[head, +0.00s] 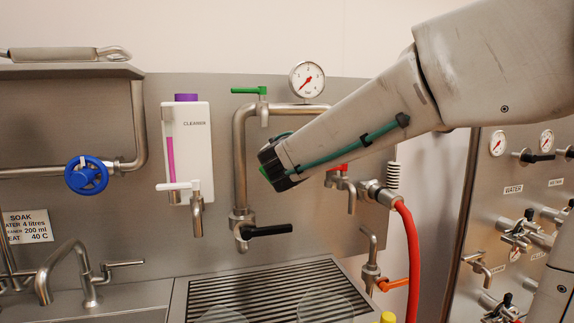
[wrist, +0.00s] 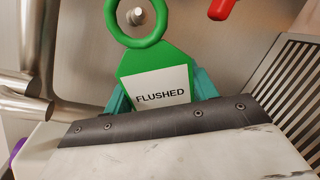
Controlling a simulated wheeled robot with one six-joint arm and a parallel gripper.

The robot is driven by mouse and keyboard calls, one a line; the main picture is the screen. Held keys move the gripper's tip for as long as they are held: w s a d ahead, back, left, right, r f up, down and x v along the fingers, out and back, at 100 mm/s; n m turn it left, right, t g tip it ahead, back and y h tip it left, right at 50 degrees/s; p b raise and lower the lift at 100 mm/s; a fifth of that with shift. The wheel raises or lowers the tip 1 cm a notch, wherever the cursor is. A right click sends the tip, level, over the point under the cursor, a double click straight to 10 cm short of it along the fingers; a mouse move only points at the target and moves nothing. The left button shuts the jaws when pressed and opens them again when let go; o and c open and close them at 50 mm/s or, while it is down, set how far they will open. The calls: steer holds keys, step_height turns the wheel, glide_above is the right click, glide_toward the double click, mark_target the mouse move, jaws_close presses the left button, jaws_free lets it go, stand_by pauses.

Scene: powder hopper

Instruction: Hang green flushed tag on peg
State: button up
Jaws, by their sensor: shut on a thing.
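The green tag (wrist: 178,63) reads FLUSHED on a white label and has a green ring at its top. My gripper (wrist: 161,93) is shut on the tag's lower part, with teal fingers at both sides. A metal peg end (wrist: 137,16) shows through the ring's opening in the wrist view. I cannot tell whether the ring is around the peg or still in front of it. In the head view my gripper (head: 270,166) is in front of the steel back panel, right of the bent pipe. My arm hides the peg there, and only a bit of green shows.
A bent steel pipe (head: 240,150) with a black-handled valve (head: 266,230) stands close left of my gripper. A red handle (wrist: 222,9) is near the tag, to its right. A red hose (head: 412,250), pressure gauge (head: 307,79) and CLEANER dispenser (head: 187,140) are around. A drain grate (head: 270,290) lies below.

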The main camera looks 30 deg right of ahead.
steer(key=w+d+f, duration=0.1)
steer(key=w, duration=0.6)
steer(key=shift+w+d, duration=0.3)
stand_by(0.5)
steer(key=shift+f, duration=0.15)
stand_by(0.4)
steer(key=o, duration=1.1)
steer(key=shift+c, duration=0.2)
